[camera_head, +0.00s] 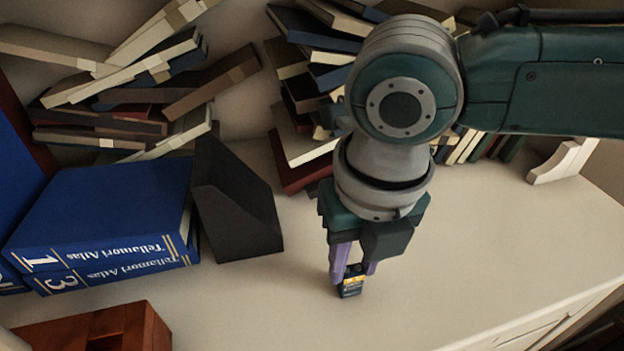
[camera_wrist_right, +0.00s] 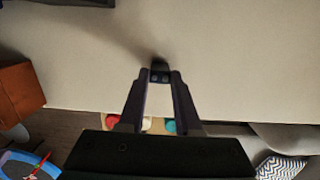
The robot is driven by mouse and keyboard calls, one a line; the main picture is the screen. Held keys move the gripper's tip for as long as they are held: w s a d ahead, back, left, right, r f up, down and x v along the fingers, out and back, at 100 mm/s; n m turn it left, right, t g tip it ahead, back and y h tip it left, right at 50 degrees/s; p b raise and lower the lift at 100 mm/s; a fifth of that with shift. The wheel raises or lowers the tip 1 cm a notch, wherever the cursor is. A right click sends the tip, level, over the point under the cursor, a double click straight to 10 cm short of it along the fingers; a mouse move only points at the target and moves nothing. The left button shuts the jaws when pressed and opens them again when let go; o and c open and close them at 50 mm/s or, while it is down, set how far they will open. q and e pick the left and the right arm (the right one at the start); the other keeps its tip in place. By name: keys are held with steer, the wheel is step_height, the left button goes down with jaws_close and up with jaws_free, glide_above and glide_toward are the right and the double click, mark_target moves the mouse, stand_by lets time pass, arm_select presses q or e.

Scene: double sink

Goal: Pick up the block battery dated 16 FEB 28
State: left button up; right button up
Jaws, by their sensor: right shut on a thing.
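A small dark block battery (camera_head: 350,288) with an orange-yellow band is between the purple fingers of my right gripper (camera_head: 354,268), over the pale tabletop. The right gripper is shut on it and points down. The battery (camera_wrist_right: 160,67) also shows in the right wrist view, between the fingertips (camera_wrist_right: 160,76), with its two dark terminals facing the camera. The date print is too small to read. I cannot tell whether the battery touches the tabletop. My left gripper is not in view.
A reddish-brown wooden box (camera_head: 95,330) is at the front left. Piled books (camera_head: 130,90) line the back. The tabletop (camera_head: 480,245) is clear to the right.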

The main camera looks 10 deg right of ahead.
jaws_close()
steer(key=shift+r, duration=0.15)
